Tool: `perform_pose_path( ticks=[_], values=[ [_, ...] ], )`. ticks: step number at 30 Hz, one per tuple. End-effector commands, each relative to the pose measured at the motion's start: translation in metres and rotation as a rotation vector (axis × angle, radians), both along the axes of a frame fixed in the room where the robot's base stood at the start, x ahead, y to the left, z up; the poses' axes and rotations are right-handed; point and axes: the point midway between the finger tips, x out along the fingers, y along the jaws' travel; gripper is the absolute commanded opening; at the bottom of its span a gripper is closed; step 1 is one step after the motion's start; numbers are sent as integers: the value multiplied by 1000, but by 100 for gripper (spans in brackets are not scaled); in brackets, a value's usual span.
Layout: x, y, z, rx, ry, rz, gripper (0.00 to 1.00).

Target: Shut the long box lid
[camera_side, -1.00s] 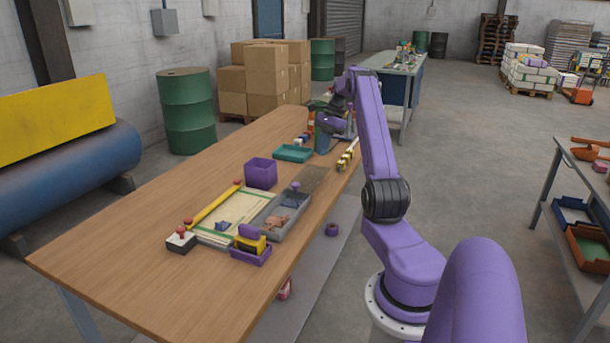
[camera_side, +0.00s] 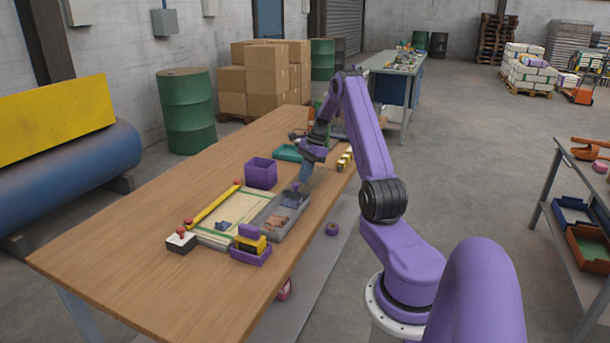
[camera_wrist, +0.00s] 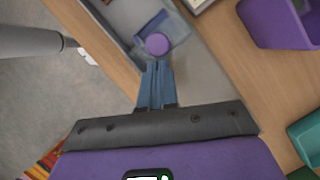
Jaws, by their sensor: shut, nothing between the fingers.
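The long box (camera_side: 262,227) is a grey open tray near the table's front edge, with brownish and bluish items inside. Its lid, a flat see-through panel (camera_wrist: 198,78) with a round purple knob (camera_wrist: 157,44), reaches out past the box's far end, so the near part of the box is uncovered. My gripper (camera_side: 301,186) points down at the lid beside the knob. In the wrist view its blue-grey fingers (camera_wrist: 158,66) are together and empty, with the tips just short of the knob. I cannot tell whether they touch it.
A purple bin (camera_side: 261,172) and a teal tray (camera_side: 287,153) stand behind the lid. A yellow bar (camera_side: 214,204) lies along a pale panel left of the box. A purple holder with a yellow block (camera_side: 251,250) and a red-button box (camera_side: 181,240) are nearer. The table's left side is clear.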

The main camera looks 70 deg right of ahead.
Motion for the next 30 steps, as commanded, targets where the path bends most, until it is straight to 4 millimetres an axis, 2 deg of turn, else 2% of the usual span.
perform_pose_path(
  ticks=[9,14,20,30],
  values=[
    [0,2,0,0,0,1,0],
    [0,12,0,2,1,2,0],
    [0,43,0,2,2,4,0],
    [0,118,0,3,3,4,0]
  ],
)
